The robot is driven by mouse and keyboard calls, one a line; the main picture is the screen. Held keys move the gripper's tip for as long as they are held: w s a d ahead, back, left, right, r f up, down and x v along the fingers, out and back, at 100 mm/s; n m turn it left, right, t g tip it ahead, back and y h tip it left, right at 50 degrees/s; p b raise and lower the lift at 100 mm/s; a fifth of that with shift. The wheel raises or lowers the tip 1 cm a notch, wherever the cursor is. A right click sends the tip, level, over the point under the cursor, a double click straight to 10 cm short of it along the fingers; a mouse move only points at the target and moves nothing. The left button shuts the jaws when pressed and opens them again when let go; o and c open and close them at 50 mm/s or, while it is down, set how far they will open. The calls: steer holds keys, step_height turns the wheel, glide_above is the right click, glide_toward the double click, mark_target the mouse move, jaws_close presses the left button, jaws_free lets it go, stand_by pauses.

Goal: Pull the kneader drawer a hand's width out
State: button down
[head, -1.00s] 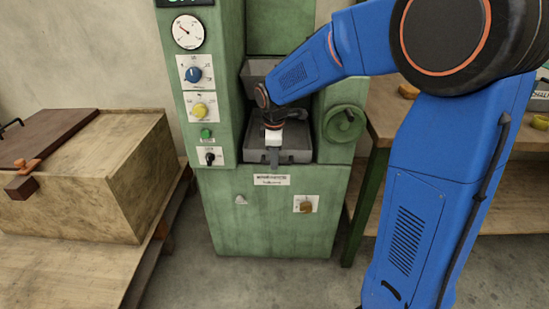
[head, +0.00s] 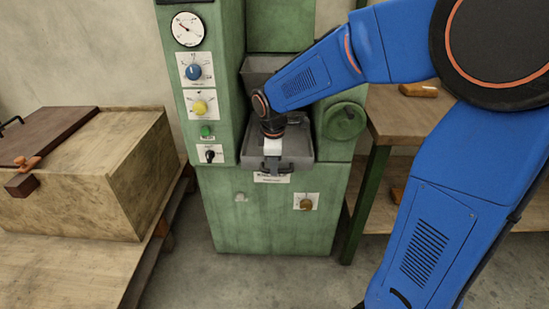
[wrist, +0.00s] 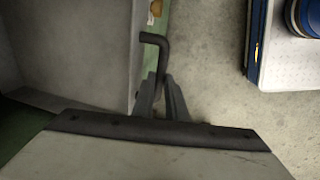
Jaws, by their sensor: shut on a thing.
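The grey kneader drawer (head: 295,150) sits partly out of the green kneader (head: 235,225), and its front edge overhangs the label below. My gripper (head: 271,166) points down at the drawer's front, where the dark handle is. In the wrist view the drawer (wrist: 118,50) is at the left, and the black bent handle (wrist: 154,40) runs between the fingers of my gripper (wrist: 163,100). The gripper is shut on the handle. Part of the handle is hidden by the fingers, and the wrist housing covers the bottom of that view.
A wooden chest (head: 95,170) with a dark lid stands on a bench at the left. A wooden table (head: 400,120) with a green leg is at the right. A handwheel (head: 343,121) is right of the drawer. Bare floor (head: 260,280) lies in front of the kneader.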

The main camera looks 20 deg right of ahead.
steer(key=s, duration=0.1)
steer(key=s+a, duration=0.1)
steer(key=shift+s, duration=0.3)
steer(key=c, duration=1.8)
jaws_free()
steer(key=shift+o, duration=0.2)
steer(key=s+a+r, duration=0.1)
steer(key=s+r, duration=0.2)
steer(key=r, duration=1.4)
steer(key=shift+s, duration=0.15)
steer(key=s+d+f+m+t, duration=0.1)
steer(key=s+d+f+m, duration=0.2)
steer(key=s, duration=0.4)
steer(key=s+d+f+m+t, duration=0.1)
steer(key=s+d+f+m, duration=0.2)
steer(key=s+m, duration=0.3)
steer(key=s+d+f+m, duration=0.4)
steer(key=s+d+m, duration=0.1)
steer(key=s, duration=0.4)
steer(key=shift+d+t+y, duration=0.15)
steer(key=shift+t+y, duration=0.15)
steer(key=shift+t, duration=0.1)
